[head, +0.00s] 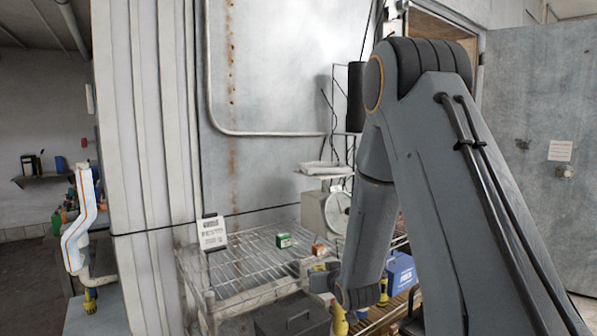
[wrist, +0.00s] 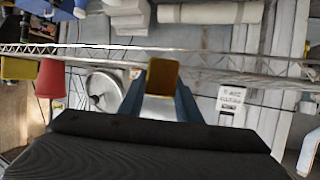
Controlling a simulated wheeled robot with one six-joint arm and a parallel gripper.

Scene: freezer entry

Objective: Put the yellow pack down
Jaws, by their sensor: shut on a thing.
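The yellow pack (wrist: 163,74) is held between the two fingers of my gripper (wrist: 161,88) in the wrist view. Its upper part shows beyond the fingertips, and its lower part is partly hidden by the gripper. In the head view my gripper (head: 326,281) is at the front right of the wire shelf (head: 240,262), low beside my forearm. The pack is hard to make out there. I cannot tell whether it touches the shelf.
On the shelf stand a green box (head: 284,240), a small orange-red box (head: 318,249), a dial scale (head: 330,212) and a sign (head: 211,232). A blue box (head: 401,272) is to the right, a grey box (head: 292,319) in front. The shelf's left middle is clear.

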